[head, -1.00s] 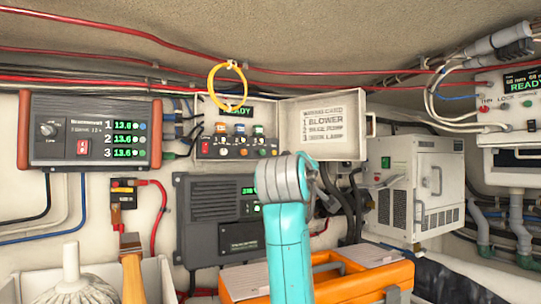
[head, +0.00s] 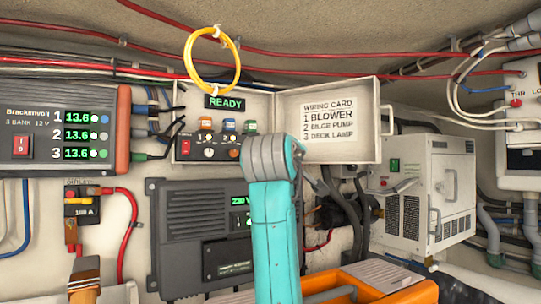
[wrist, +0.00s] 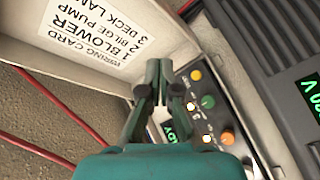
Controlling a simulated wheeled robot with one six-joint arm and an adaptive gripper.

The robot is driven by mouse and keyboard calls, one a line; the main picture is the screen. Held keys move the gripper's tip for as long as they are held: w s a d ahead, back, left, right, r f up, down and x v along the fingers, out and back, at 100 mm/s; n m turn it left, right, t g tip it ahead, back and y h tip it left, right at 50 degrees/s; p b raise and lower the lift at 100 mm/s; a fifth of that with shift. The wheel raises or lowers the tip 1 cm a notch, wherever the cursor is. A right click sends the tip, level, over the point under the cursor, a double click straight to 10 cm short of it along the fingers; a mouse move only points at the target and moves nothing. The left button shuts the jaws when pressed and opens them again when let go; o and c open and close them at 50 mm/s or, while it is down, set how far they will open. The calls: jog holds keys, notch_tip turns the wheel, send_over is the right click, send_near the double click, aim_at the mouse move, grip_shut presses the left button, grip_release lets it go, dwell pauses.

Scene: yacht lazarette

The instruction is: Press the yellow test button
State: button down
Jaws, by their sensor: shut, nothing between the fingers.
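A yellow button (wrist: 196,75) sits at the end of the control panel nearest the open lid, in the wrist view. Beside it are a green button (wrist: 208,101) and an orange knob (wrist: 227,137). My gripper (wrist: 160,66) is shut and empty, its fingertips left of the yellow button in the picture; I cannot tell how far they are from the panel. In the head view the open panel box (head: 180,100) with its READY display (head: 227,104) is partly covered by my arm, which hides the yellow button and my gripper.
The open lid (head: 352,146) carries a wiring card, close to my fingers in the wrist view. A yellow ring (head: 190,62) hangs above the box. A grey inverter (head: 170,225) is below, a white cabinet (head: 408,185) at right, an orange case (head: 410,294) at the bottom.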

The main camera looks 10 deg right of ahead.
jog(key=w+a, duration=0.2)
jog(key=w, duration=0.6)
jog(key=shift+a, duration=0.35)
jog(key=shift+w, duration=0.15)
dwell(1.1)
jog(key=shift+w+a, duration=0.1)
jog(key=shift+w, duration=0.2)
jog(key=shift+w+a, duration=0.15)
jog(key=shift+w, duration=0.2)
dwell(0.7)
jog(key=shift+s, duration=0.1)
dwell(0.3)
jog(key=shift+s+d, duration=0.25)
jog(key=shift+s, duration=0.4)
jog(key=shift+s+d, duration=0.25)
jog(key=shift+s, duration=0.55)
jog(key=shift+s+d, duration=0.3)
jog(key=shift+s, duration=0.45)
jog(key=shift+s+d, duration=0.25)
jog(key=shift+s, duration=0.55)
